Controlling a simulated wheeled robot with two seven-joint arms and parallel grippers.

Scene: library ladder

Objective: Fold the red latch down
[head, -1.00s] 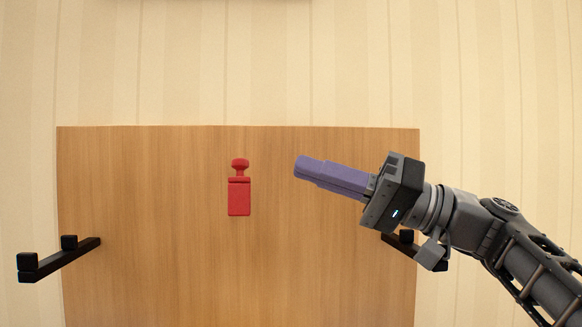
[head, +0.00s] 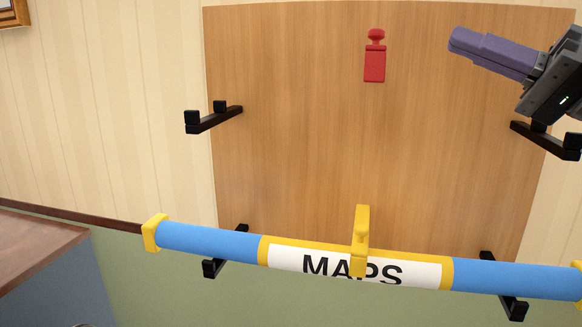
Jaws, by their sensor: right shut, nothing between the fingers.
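The red latch (head: 375,62) is on the upper part of the wooden board (head: 290,150), with its round knob at the top, pointing up. My right gripper (head: 456,40) is to the right of the latch, apart from it. Its purple fingers are shut with nothing between them and point left toward the latch. My left gripper is not in view.
A blue tube (head: 210,240) with yellow ends and a "MAPS" label lies across the lower black brackets (head: 226,258). Upper black brackets stick out at left (head: 213,119) and right (head: 545,138). A brown-topped cabinet (head: 35,245) is at lower left.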

